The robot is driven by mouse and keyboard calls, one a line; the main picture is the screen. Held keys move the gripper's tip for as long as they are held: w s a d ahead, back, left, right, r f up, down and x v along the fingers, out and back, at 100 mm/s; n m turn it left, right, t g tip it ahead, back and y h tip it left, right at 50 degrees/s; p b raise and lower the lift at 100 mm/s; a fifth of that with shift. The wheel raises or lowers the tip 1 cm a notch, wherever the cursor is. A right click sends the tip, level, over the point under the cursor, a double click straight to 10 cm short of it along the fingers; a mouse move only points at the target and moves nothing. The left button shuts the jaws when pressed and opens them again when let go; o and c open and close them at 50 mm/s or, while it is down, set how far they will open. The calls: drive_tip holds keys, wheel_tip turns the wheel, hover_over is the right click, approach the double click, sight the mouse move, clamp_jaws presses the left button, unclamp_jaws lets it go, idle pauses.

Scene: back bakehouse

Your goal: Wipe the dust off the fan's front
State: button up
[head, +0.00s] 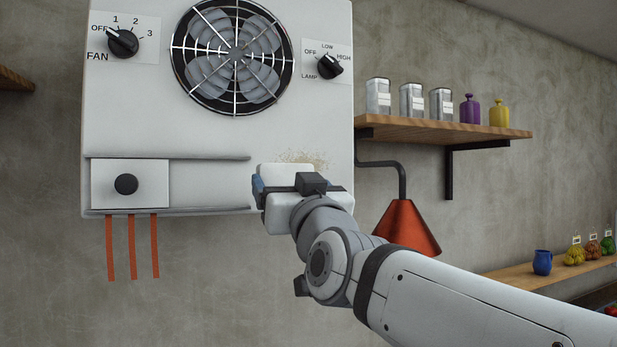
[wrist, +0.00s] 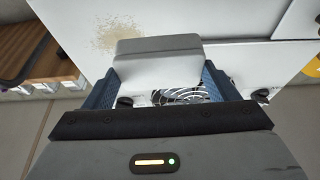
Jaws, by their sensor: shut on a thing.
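The white fan front (head: 215,135) hangs on the wall, with a round fan grille (head: 233,55) at its top. A patch of tan dust (head: 302,158) lies on its lower right part, and the dust also shows in the wrist view (wrist: 117,34). My gripper (head: 297,187) is shut on a white pad with a grey face (wrist: 158,62). In the head view the pad (head: 280,173) is just below the dust, over the panel's lower right corner, and may hide some dust. I cannot tell whether the pad touches the panel.
The fan knob (head: 123,43) and lamp knob (head: 329,66) flank the grille. A sliding cover with a black knob (head: 126,184) is at lower left, above orange strips (head: 131,245). A wall shelf (head: 450,128) with canisters and a red lamp (head: 407,228) are at right.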

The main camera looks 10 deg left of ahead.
sight(278, 172)
drive_tip(key=shift+s+r, duration=0.65)
drive_tip(key=shift+r, duration=0.35)
drive_tip(key=shift+w+a+r+y, duration=0.1)
drive_tip(key=shift+w+a+y, duration=0.05)
drive_tip(key=shift+y, duration=0.15)
drive_tip(key=shift+w+a+p, duration=0.25)
drive_tip(key=shift+w+a, duration=0.2)
drive_tip(key=shift+w, duration=0.35)
drive_tip(key=shift+w+a+p, duration=0.2)
drive_tip(key=shift+w+a, duration=0.3)
drive_tip(key=shift+w, duration=0.3)
drive_tip(key=shift+w+a+p, duration=0.25)
drive_tip(key=shift+w+a, duration=0.2)
drive_tip(key=shift+w, duration=0.35)
drive_tip(key=shift+w+a, duration=0.5)
drive_tip(key=shift+w, duration=0.35)
